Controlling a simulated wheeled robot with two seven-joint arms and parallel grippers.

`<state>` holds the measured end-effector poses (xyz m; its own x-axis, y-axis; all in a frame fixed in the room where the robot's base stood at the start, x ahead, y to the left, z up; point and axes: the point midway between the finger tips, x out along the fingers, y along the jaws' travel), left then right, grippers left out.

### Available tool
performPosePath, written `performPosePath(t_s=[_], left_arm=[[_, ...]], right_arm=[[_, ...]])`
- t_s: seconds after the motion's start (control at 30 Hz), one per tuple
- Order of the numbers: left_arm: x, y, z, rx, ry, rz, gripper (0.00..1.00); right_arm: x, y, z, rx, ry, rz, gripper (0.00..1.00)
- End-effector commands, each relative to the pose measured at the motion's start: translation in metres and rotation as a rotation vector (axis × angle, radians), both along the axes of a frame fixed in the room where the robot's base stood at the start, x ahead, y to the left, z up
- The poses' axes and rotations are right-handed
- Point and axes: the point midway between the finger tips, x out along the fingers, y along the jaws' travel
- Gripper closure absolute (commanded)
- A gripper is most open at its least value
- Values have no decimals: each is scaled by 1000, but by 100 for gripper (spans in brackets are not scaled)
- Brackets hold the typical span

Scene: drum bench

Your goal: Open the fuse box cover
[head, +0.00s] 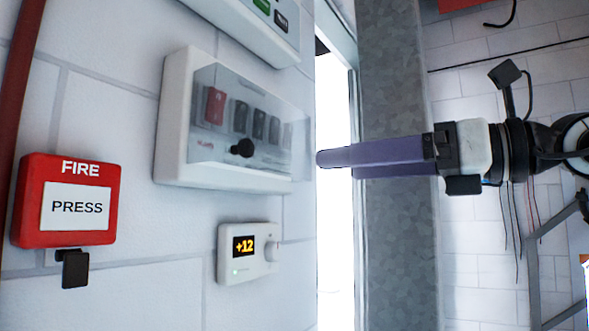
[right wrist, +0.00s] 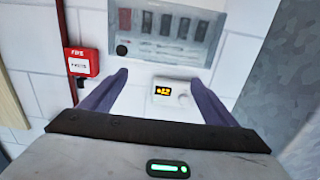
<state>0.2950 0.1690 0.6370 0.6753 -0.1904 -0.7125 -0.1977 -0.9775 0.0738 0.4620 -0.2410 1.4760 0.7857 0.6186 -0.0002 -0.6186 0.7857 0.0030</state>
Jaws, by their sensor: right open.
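The fuse box (head: 175,140) is a white box on the tiled wall. Its clear cover (head: 275,105) is down over one red switch and several dark switches, with a round black knob (head: 242,148) at its lower part. In the right wrist view the fuse box cover (right wrist: 185,30) is at the top, with the knob (right wrist: 122,50) at its lower left. My right gripper (head: 318,158) has purple fingers pointing left toward the box, apart from it. In the right wrist view its fingers (right wrist: 160,80) are spread and empty, below the box. My left gripper is not in view.
A red fire button box (head: 68,200) is at the left, with a small black piece (head: 75,268) below it. A white thermostat (head: 248,253) reading +12 is below the fuse box. Another white panel (head: 235,22) is above. A grey column (head: 393,220) stands behind my right gripper.

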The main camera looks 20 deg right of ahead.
Motion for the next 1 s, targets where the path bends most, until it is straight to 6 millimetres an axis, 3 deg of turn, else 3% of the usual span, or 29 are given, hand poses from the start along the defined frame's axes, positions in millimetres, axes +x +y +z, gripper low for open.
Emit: performPosePath(t_s=[0.6, 1.0], left_arm=[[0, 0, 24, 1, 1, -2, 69], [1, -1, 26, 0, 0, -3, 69]], right_arm=[[71, 56, 3, -2, -1, -3, 19], [79, 61, 1, -2, -3, -5, 19]])
